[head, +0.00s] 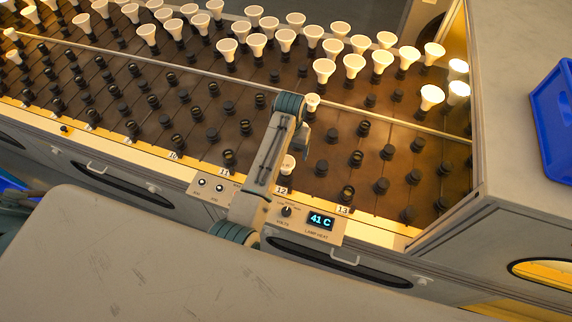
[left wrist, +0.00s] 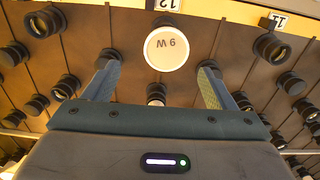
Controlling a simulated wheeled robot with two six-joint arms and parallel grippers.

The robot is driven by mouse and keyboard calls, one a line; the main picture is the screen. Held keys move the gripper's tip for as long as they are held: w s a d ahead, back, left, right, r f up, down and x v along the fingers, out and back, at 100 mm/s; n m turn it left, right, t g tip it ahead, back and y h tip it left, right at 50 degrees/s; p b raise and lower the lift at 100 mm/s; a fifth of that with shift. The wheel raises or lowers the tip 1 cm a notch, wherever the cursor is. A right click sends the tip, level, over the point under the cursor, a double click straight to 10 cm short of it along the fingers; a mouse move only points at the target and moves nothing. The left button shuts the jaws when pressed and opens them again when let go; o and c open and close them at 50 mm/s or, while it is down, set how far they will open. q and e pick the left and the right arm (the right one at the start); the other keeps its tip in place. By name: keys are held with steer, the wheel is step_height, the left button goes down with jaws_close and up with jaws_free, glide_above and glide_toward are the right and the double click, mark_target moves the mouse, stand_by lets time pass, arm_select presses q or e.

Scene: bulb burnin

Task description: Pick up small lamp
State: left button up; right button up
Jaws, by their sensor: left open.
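A small white lamp (head: 288,165) stands in the front socket row by label 12, partly covered by my arm in the head view. My left gripper (left wrist: 158,66) is open, with one finger on either side of the lamp in the picture and gaps on both sides. In the head view my left gripper (head: 301,142) is over the rack just behind the lamp, its fingers mostly hidden. Another small white lamp (head: 312,101) stands farther back. My right gripper is not in view.
Black sockets, mostly empty, surround the lamp, such as this one (head: 347,193). Many larger white lamps (head: 285,40) fill the back rows. A panel (head: 320,221) reading "41 C" is on the front edge. A blue bin (head: 553,120) is at right.

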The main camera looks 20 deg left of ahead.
mark_target(288, 163)
arm_select(q)
steer(key=shift+f, duration=0.8)
steer(key=f+p, duration=0.1)
steer(key=f, duration=0.1)
steer(key=s+f+p, duration=0.1)
steer(key=f, duration=0.1)
steer(key=shift+a+p, duration=0.35)
steer(key=shift+a+f, duration=0.1)
steer(key=shift+f, duration=0.6)
steer(key=shift+c, duration=0.2)
steer(key=c, duration=1)
steer(key=shift+c, duration=0.2)
